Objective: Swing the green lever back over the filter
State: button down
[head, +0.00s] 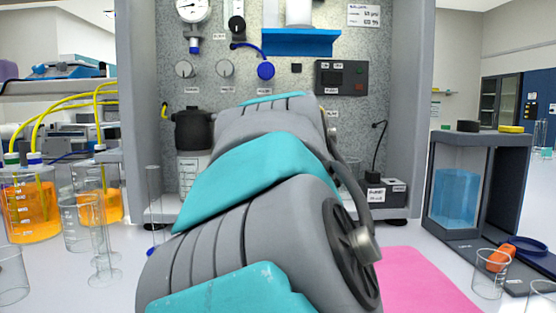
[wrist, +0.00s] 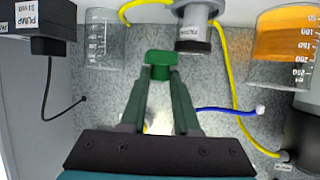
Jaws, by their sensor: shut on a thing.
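The green lever (wrist: 158,58) shows in the wrist view as a short green block above the middle. My gripper (wrist: 160,82) has its two dark green fingers shut on it. A grey cylinder with a dark labelled end (wrist: 194,28), which looks like the filter housing, is just right of the lever and apart from it. I cannot tell the filter itself for sure. In the head view my own arm fills the middle and hides the gripper, the lever and the filter area.
In the wrist view a clear beaker (wrist: 105,40) stands left, an orange-filled beaker (wrist: 284,42) right, and a black pump box (wrist: 42,27) upper left. Yellow tubing (wrist: 228,72) and a blue tube (wrist: 222,109) run near the fingers. A pink mat (head: 428,283) lies right.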

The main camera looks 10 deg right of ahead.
jog(key=shift+w+a+m+g+h, duration=0.3)
jog(key=shift+m+g+h, duration=0.15)
jog(key=shift+m+h, duration=0.25)
jog(key=shift+w+a+m+g+h, duration=0.3)
jog(key=shift+m+g+h, duration=0.2)
jog(key=shift+m+h, duration=0.2)
jog(key=shift+w+a+m+g+h, duration=0.3)
jog(key=shift+m+g+h, duration=0.15)
jog(key=shift+m+h, duration=0.2)
jog(key=shift+m, duration=0.25)
jog(key=c, duration=0.6)
grip_release()
jog(key=shift+c, duration=0.2)
jog(key=shift+a, duration=0.1)
jog(key=v, duration=0.7)
jog(key=shift+s+a+r+b, duration=0.2)
jog(key=shift+a+b, duration=0.1)
jog(key=shift+b, duration=0.15)
